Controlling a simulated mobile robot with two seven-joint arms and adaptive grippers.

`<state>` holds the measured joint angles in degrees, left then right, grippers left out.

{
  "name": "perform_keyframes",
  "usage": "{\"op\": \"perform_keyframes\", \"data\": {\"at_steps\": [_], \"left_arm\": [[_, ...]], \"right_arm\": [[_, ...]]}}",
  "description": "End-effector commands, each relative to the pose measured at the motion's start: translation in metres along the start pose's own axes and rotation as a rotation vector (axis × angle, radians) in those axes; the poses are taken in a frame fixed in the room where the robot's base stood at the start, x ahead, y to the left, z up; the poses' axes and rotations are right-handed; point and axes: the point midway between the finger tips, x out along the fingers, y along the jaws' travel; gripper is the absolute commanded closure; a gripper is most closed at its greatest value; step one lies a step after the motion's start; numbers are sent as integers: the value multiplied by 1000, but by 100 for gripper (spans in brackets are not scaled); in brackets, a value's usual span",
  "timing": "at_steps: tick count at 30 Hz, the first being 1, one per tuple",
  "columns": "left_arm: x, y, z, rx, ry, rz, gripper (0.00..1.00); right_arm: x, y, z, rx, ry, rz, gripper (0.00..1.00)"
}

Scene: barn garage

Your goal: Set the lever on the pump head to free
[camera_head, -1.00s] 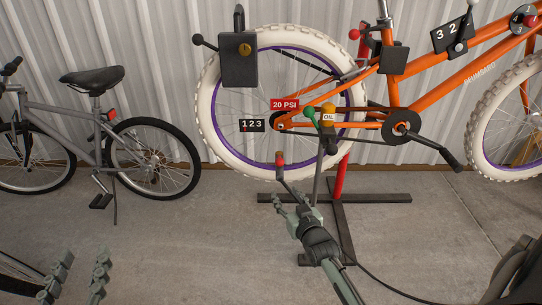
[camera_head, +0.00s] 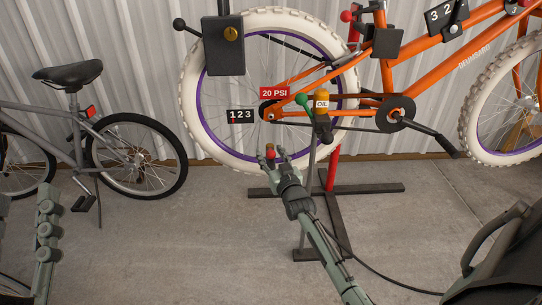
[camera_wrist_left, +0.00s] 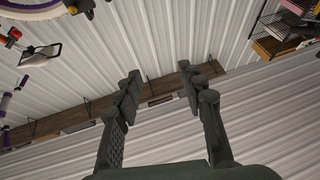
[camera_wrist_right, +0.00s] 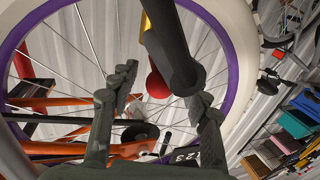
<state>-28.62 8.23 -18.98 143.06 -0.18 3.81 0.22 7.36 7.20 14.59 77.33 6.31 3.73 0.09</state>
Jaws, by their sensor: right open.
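A small red-topped fitting with a dark body, probably the pump head (camera_head: 269,149), is at the bottom of the rear wheel. My right gripper (camera_head: 271,160) is open just below and around it. In the right wrist view a thick black cylinder (camera_wrist_right: 172,50) with a yellow part at its far end and a red ball (camera_wrist_right: 158,85) show between the open fingers (camera_wrist_right: 163,92). Whether a finger touches them I cannot tell. The lever's setting is not clear. My left gripper (camera_head: 46,232) is at the lower left, open and empty in the left wrist view (camera_wrist_left: 160,82).
An orange bike (camera_head: 385,75) with a white tyre (camera_head: 192,95) is on a stand (camera_head: 330,186). A grey bike (camera_head: 75,125) stands left.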

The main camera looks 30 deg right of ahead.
Motion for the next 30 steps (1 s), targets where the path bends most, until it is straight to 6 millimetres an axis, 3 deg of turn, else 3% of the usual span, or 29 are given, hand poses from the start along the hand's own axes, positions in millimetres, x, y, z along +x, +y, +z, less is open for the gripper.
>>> {"op": "perform_keyframes", "data": {"at_steps": [4, 15, 24, 30], "left_arm": [[0, 0, 0, 0, 0, 0, 60], [0, 0, 0, 0, -2, 0, 60], [2, 0, 2, -1, -20, 0, 60], [-3, -1, 25, 4, -174, -2, 60]], "right_arm": [[0, 0, 0, 0, -1, 0, 53], [-1, 0, 0, 0, -1, 0, 99], [-1, 0, -1, 2, -7, 0, 100], [0, 0, -4, 8, -29, 0, 100]]}}
